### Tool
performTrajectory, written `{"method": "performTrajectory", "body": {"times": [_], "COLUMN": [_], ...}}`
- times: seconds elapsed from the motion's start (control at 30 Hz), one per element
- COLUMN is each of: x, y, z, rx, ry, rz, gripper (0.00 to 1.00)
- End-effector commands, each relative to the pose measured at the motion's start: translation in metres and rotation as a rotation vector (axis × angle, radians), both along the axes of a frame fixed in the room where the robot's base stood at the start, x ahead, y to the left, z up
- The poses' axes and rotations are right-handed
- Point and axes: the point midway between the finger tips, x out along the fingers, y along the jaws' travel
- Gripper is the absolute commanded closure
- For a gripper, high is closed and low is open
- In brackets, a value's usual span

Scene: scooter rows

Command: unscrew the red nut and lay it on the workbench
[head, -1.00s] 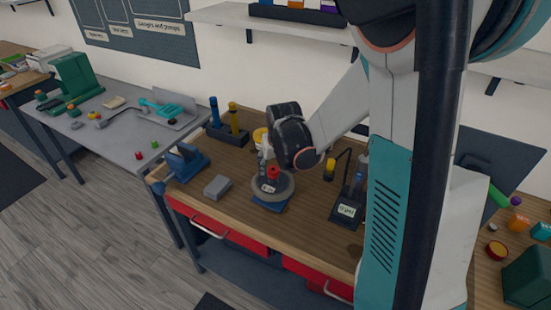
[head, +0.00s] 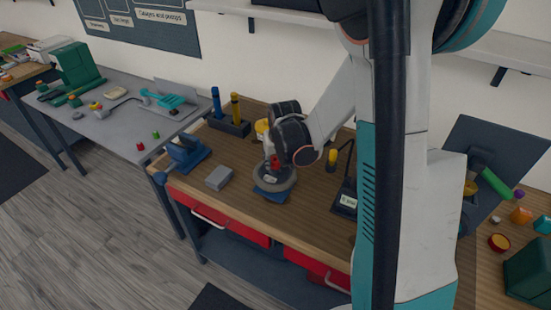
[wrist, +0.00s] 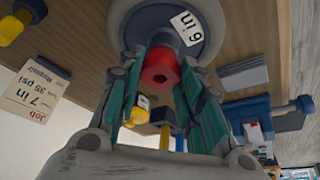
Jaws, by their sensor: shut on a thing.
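The red nut (wrist: 160,72) sits between my fingers at the centre of a grey wheel (wrist: 205,35) marked "6 in". In the head view the wheel (head: 286,187) rests on a blue base (head: 271,195) on the wooden workbench (head: 325,225), and a little of the red nut (head: 275,162) shows. My gripper (wrist: 161,60) is shut on the nut, one finger on each side. My wrist partly hides the nut in the head view. I cannot tell whether the nut is still threaded on the hub.
A grey block (head: 219,178) and a blue vise (head: 187,154) stand left of the wheel. A dark rack (head: 230,128) with blue and yellow tools is behind. A dark stand with a display (head: 345,203) is to the right. The bench front is mostly clear.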

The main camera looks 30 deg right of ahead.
Motion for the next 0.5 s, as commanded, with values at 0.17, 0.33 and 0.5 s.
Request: {"method": "performTrajectory", "body": {"times": [0.17,0.33,0.5], "x": [-0.0003,-0.0001,0.0001], "y": [-0.0010,-0.0013,-0.0006], "z": [-0.0010,-0.0012,-0.0013], "rx": [0.002,0.001,0.002], "ry": [0.001,-0.001,-0.001], "rz": [0.077,0.251,0.428], "gripper": [0.89,0.89,0.89]}}
